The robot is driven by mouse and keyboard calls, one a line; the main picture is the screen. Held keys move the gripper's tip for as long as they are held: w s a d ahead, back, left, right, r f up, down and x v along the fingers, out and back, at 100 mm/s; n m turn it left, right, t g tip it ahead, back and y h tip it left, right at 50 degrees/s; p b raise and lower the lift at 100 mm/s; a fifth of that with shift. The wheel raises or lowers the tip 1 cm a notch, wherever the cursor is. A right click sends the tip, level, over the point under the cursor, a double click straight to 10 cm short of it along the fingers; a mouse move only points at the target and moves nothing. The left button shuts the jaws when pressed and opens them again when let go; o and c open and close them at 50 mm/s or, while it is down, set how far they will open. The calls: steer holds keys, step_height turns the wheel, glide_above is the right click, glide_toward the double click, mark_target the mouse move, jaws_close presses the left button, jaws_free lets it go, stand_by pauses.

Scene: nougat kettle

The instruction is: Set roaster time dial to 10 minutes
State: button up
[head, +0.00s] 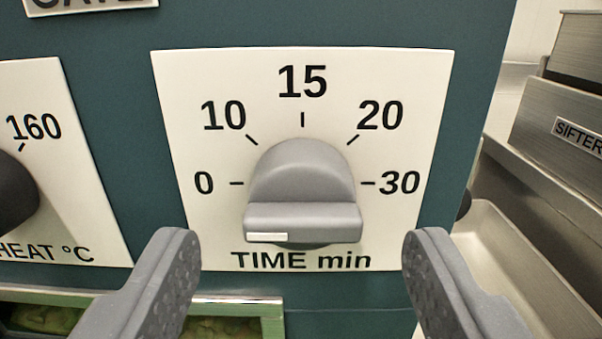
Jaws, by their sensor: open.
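The roaster time dial (302,190) is a grey knob with a raised grip bar, on a white plate marked TIME min (405,75). The plate reads 0, 10, 15, 20 and 30 around the knob. The grip bar lies level, and its white pointer line is at the left end, toward the 0 mark. My gripper (302,242) is open, with one finger left of the dial and one right of it. Both fingers are apart from the knob, and nothing is between them but the view of the dial.
A HEAT °C plate (75,165) with a dark knob (15,190) is at the left, reading 160. A partly cut-off label (90,4) is at the top left. A metal-rimmed opening (240,307) with green contents is below. A steel unit marked SIFTER (545,110) stands at the right.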

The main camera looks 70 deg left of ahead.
mark_target(303, 207)
steer(key=shift+x, duration=1.25)
steer(key=c, duration=1)
steer(key=shift+d, duration=0.2)
steer(key=shift+a+r, duration=0.1)
steer(key=shift+r, duration=0.05)
